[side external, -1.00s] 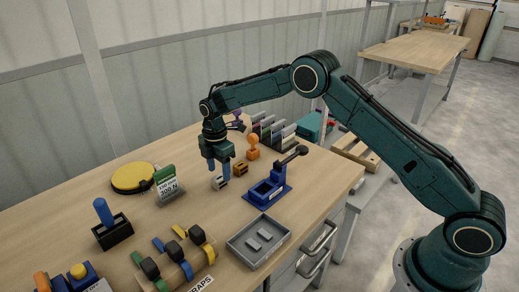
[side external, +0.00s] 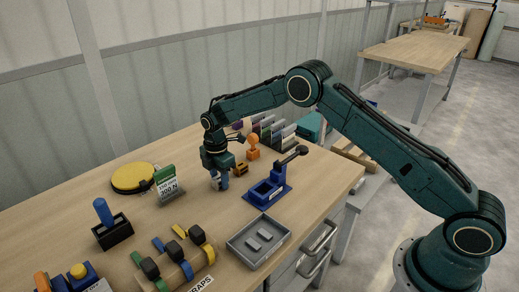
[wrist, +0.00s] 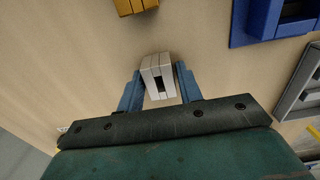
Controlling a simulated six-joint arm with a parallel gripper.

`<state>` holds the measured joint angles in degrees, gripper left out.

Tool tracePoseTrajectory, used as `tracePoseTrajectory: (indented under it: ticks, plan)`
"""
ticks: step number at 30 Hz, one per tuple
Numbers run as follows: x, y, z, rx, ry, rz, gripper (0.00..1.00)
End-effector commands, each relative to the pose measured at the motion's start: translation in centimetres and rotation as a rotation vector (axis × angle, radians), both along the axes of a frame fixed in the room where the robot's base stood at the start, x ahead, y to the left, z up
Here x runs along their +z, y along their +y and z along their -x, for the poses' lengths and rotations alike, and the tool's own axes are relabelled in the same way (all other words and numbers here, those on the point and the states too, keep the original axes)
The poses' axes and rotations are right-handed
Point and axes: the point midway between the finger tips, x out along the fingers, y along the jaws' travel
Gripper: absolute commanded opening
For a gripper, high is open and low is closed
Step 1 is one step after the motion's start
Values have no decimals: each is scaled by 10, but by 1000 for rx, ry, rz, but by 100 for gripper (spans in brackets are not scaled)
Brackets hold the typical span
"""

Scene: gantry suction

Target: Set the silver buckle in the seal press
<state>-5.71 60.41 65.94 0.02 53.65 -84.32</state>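The silver buckle (wrist: 158,66) is a small pale block with a dark slot, standing on the bench. In the wrist view it lies between the two blue fingers of my gripper (wrist: 159,80), which are open on either side of it, with little room left. In the side view my gripper (side external: 219,183) points straight down at bench height and mostly hides the buckle. The seal press (side external: 267,191) is blue with an open bed and a raised lever with a dark knob. It stands to the right of my gripper, and its edge shows in the wrist view (wrist: 244,25).
A brass-coloured block (side external: 241,169) and an orange stamp (side external: 253,146) stand close behind. A grey tray (side external: 285,241) lies in front of the press. A green-white sign (side external: 168,184), a yellow disc (side external: 135,177) and a strap rack (side external: 150,283) are to the left.

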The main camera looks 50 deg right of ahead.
Motion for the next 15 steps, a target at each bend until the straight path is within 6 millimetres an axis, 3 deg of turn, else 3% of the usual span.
tracePoseTrajectory:
  ticks: [1, 4, 15]
  plan:
    - [0, 0, 0, 0, 0, 0, 25]
    - [0, 0, 0, 0, 0, 0, 5]
    - [3, 0, 0, 0, -1, 0, 5]
